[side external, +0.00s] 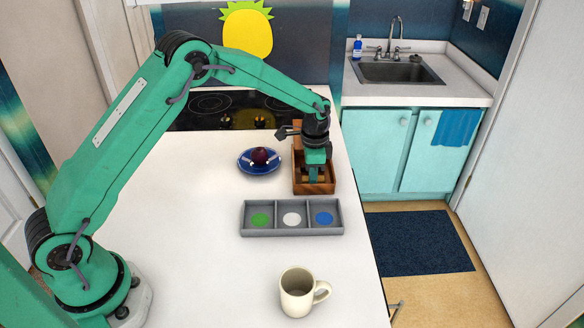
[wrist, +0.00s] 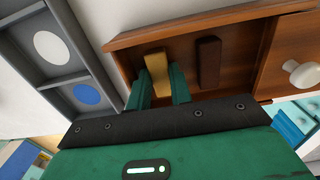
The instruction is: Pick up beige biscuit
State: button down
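The beige biscuit (wrist: 156,68) is a tan, oblong bar lying in an open wooden box (wrist: 127,41). In the wrist view it lies between the two green fingers of my gripper (wrist: 160,88), one finger on each side. The fingers are spread, and I see no clear grip on the biscuit. In the side view my gripper (side external: 313,176) points down into the wooden box (side external: 316,188), which hides the biscuit. A dark brown biscuit (wrist: 208,62) lies in the same box, to the right of the beige one.
A grey tray (side external: 291,233) with green, white and blue discs in its compartments stands in front of the box. A blue plate (side external: 247,169) with a dark round fruit (side external: 262,156) is left of it. A cream mug (side external: 297,291) stands nearer. The counter's left part is clear.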

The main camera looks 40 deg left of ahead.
jog(key=shift+r, duration=0.2)
jog(key=shift+r, duration=0.65)
notch_tip(320, 180, up, 2)
jog(key=shift+r, duration=0.2)
jog(key=s+d+r, duration=0.7)
jog(key=d, duration=0.2)
jog(key=shift+d, duration=0.2)
jog(key=shift+d, duration=0.1)
